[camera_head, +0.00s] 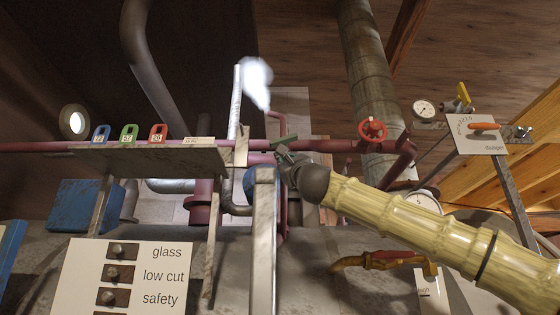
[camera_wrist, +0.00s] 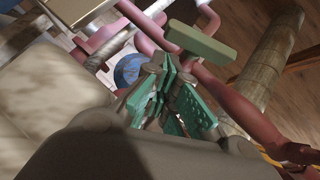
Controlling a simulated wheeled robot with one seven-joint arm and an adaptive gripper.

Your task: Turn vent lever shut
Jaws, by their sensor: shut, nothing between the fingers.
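A green flat lever (camera_head: 286,140), which looks like the vent lever, sits on the pink pipework near the centre of the head view. In the wrist view it is a dull green bar (camera_wrist: 200,41), lying slanted just beyond my fingertips. My gripper (camera_head: 284,156) is right below the lever in the head view, shut and empty. In the wrist view its teal-padded fingers (camera_wrist: 168,82) are close together beside the bar. I cannot tell whether they touch it. A white steam plume (camera_head: 257,83) rises above a thin pink pipe behind the lever.
A red valve wheel (camera_head: 373,130) is on the pipe to the right. A shelf (camera_head: 150,158) with coloured tags is at left. A grey post (camera_head: 263,230) stands close to my gripper's left.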

